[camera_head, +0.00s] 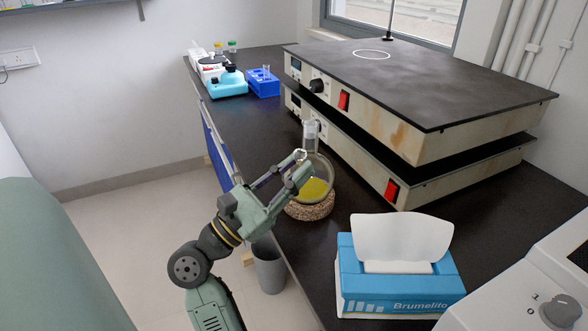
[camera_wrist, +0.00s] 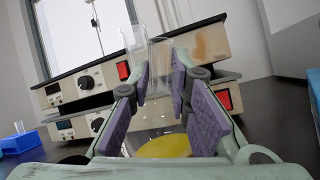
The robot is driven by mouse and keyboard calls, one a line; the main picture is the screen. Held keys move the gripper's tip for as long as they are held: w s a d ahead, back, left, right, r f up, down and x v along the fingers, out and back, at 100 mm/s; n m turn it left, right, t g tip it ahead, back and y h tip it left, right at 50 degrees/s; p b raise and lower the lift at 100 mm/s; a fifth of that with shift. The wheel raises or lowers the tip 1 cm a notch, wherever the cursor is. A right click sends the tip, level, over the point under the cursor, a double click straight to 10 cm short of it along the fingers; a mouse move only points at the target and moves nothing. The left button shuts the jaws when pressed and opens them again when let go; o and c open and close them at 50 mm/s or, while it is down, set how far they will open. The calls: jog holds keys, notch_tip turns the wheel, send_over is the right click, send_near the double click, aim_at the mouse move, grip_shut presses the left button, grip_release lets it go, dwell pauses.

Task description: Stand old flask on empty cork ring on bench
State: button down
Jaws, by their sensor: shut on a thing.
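The flask (camera_head: 318,189) is round, clear glass, with yellow liquid in its bottom. It stands upright over the cork ring (camera_head: 309,211) on the dark bench; I cannot tell whether its full weight rests on the ring. My gripper (camera_head: 303,163) is shut on the flask's neck from the left side. In the wrist view the purple finger pads of my gripper (camera_wrist: 160,82) are on either side of the glass neck, and the yellow liquid of the flask (camera_wrist: 165,147) shows below. The fingers hide part of the flask, and the ring is out of the wrist view.
Two stacked hotplate-like units (camera_head: 420,90) with red switches stand close behind the flask. A blue tissue box (camera_head: 400,283) is at the front right. A blue rack (camera_head: 263,84) and small devices (camera_head: 226,82) are at the far end. A grey bin (camera_head: 269,270) is below the bench edge.

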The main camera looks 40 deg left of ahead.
jog(key=shift+f+b, duration=0.2)
jog(key=shift+b, duration=0.2)
jog(key=c, duration=1.4)
grip_release()
jog(key=shift+f, duration=0.1)
jog(key=v, duration=1.2)
